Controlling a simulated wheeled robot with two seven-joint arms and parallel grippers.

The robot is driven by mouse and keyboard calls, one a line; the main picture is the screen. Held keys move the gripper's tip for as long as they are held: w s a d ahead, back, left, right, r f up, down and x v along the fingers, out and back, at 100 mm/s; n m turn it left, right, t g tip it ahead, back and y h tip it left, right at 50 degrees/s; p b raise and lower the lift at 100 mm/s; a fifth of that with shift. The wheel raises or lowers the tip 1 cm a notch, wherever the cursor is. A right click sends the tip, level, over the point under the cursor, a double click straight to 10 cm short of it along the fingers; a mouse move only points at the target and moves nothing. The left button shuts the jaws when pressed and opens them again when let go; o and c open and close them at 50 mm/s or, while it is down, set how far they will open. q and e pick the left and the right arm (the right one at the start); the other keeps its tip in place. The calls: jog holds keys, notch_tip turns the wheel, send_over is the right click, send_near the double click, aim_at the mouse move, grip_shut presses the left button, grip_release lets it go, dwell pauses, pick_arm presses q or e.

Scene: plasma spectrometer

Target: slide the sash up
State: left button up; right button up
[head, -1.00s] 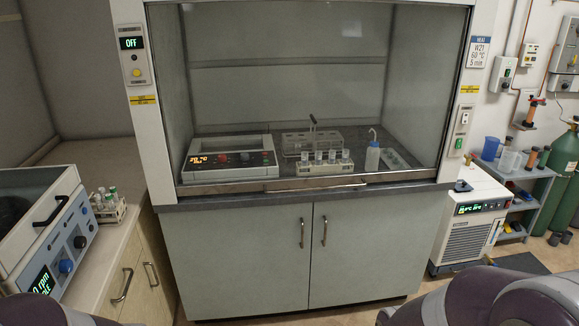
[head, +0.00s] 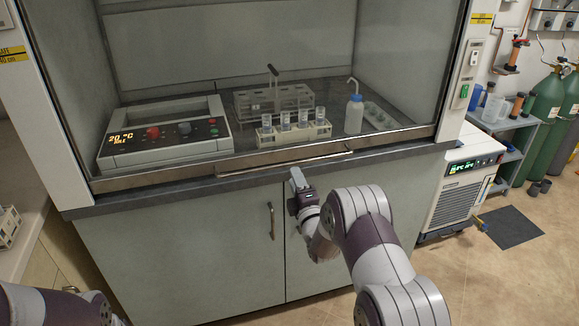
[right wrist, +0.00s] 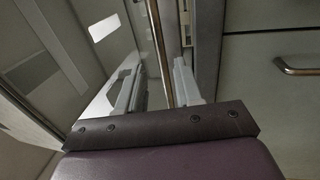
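The fume hood's sash (head: 250,80) is a clear pane that is down, with its metal bottom rail close to the worktop's front edge. A long metal bar handle (head: 285,161) runs along that rail. My right gripper (head: 296,175) is just below and in front of the bar, right of its middle. In the right wrist view, its two fingers (right wrist: 157,85) stand apart, and the bar (right wrist: 160,45) runs between them in the picture. I cannot tell whether they touch it. My left gripper is out of view; only part of my left arm shows at bottom left.
Behind the sash are a hot plate unit (head: 165,138), a tube rack (head: 273,103), a row of small vials (head: 293,130) and a wash bottle (head: 354,114). Cabinet doors (head: 180,260) with handles are below. A chiller (head: 460,185) stands at right beside open floor.

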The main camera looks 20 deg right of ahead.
jog(key=x, duration=0.6)
jog(key=shift+w+f, duration=0.1)
jog(key=shift+w, duration=0.25)
grip_shut()
notch_tip(320, 180, up, 35)
jog(key=p, duration=0.8)
notch_tip(320, 180, up, 23)
jog(key=p, duration=1.4)
send_over(289, 164)
jog(key=shift+w+d, duration=0.1)
jog(key=shift+w, duration=0.1)
jog(key=shift+b, duration=0.3)
grip_release()
